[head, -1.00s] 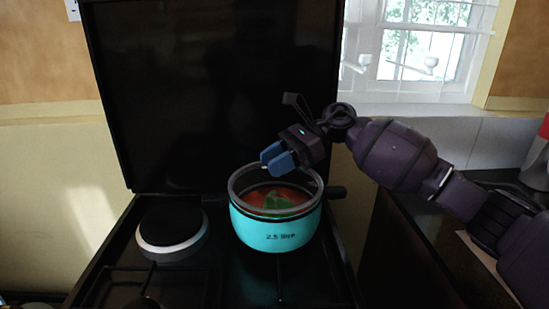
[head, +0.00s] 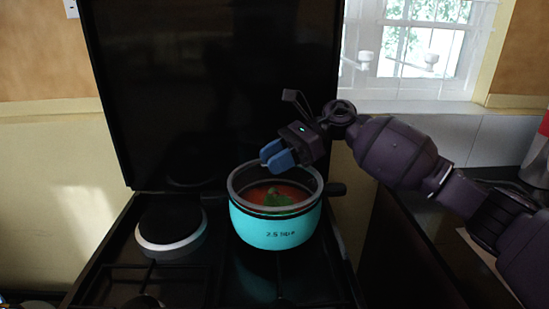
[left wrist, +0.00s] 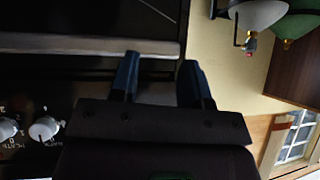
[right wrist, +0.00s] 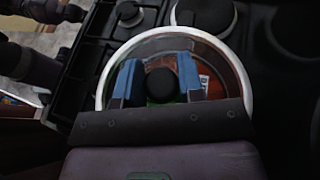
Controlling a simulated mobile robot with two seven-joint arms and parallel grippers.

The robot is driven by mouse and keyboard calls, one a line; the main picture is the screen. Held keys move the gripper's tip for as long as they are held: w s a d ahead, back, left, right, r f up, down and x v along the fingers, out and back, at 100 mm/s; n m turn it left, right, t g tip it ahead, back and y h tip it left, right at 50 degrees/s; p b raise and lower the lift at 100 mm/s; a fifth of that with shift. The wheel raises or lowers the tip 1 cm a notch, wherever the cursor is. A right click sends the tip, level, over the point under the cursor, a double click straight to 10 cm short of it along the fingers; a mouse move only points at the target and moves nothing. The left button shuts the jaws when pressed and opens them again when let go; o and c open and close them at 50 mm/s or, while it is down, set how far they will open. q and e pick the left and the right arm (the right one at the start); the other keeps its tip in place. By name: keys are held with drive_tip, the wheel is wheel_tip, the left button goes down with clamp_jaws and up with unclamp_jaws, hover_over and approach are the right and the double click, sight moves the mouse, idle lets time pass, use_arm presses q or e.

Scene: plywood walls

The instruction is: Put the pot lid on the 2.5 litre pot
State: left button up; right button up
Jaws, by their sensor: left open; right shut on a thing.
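The turquoise 2.5 litre pot (head: 275,232) stands upright on the stove, with black handles at its sides and red and green contents showing. My right gripper (head: 278,156) is over the back part of its opening. In the right wrist view, my right gripper (right wrist: 160,82) is shut on the black knob (right wrist: 161,85) of the clear pot lid (right wrist: 150,50). The knob is hidden behind the fingers in the head view. Whether the lid touches the pot's rim, I cannot tell. My left gripper (left wrist: 159,75) is open and empty, away from the pot, near the stove's front edge.
A round hotplate (head: 172,228) is bare left of the pot. The raised black stove cover (head: 215,90) stands behind. A dark counter (head: 400,255) lies at the right under my right arm. Stove knobs (left wrist: 45,128) show in the left wrist view.

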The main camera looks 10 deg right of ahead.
drive_tip(key=shift+f, duration=0.55)
idle(0.4)
drive_tip(key=o, duration=1.2)
drive_tip(key=shift+c, duration=0.2)
drive_tip(key=v, duration=1)
drive_tip(key=shift+b, duration=0.4)
drive_tip(key=shift+d+r, duration=0.15)
drive_tip(key=shift+d, duration=0.25)
